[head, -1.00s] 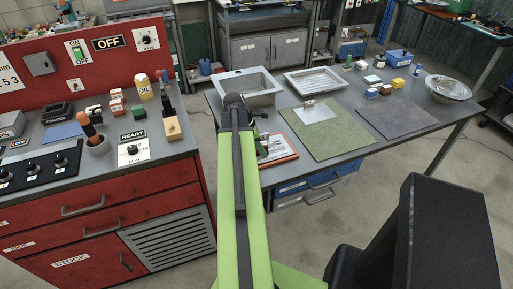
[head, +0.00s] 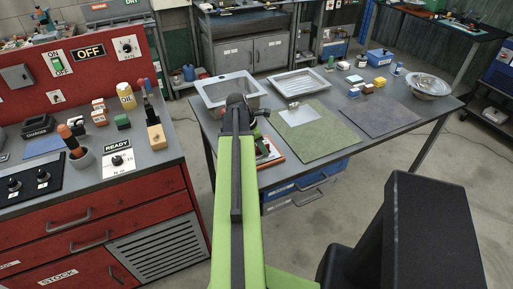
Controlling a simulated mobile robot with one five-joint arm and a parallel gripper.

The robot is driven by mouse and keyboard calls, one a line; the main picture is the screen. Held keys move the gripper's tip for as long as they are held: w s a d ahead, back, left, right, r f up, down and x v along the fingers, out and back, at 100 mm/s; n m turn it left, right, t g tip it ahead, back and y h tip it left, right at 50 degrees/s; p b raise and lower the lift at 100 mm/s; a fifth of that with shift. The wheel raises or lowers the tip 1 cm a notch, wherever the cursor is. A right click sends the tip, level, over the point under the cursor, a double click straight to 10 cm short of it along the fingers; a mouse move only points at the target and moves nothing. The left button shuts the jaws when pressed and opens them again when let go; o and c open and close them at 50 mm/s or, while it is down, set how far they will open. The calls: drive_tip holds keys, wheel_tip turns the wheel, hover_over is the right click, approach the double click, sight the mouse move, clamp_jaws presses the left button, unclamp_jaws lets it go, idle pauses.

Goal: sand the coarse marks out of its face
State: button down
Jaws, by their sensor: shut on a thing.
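My arm reaches forward over the near left part of the grey table. My gripper (head: 256,112) is at its far end, mostly hidden behind the arm, between the sink and the green mat. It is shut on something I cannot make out. A pale, flat square plate (head: 300,117) lies on the far left part of the green mat (head: 318,140), with a small metal piece (head: 297,103) at its back edge. I cannot see coarse marks on any face. Small yellow (head: 380,82), brown and blue blocks (head: 354,93) stand behind the purple-grey mat (head: 385,117).
A sink basin (head: 230,91) and a metal tray (head: 299,83) line the table's back. A metal bowl (head: 427,86) stands at the right end. An orange-edged board (head: 268,155) lies by the arm. The red bench (head: 95,215) stands left, across a floor gap.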

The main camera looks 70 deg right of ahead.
sight(274, 147)
drive_tip(key=shift+s+d+f, duration=0.1)
drive_tip(key=shift+s+d, duration=1.15)
drive_tip(key=shift+d, duration=0.05)
drive_tip(key=shift+s+d, duration=0.1)
drive_tip(key=shift+s, duration=0.05)
drive_tip(key=shift+w+a+f, duration=0.1)
drive_tip(key=shift+w+a, duration=1.25)
drive_tip(key=shift+a, duration=0.1)
drive_tip(key=shift+w+a+r, duration=0.2)
drive_tip(key=shift+w+a, duration=2.15)
drive_tip(key=shift+w+a+f, duration=0.15)
drive_tip(key=shift+w+a, duration=1.05)
drive_tip(key=shift+a, duration=0.1)
wheel_tip(274, 147, up, 6)
drive_tip(key=p, duration=0.5)
drive_tip(key=shift+p, duration=0.4)
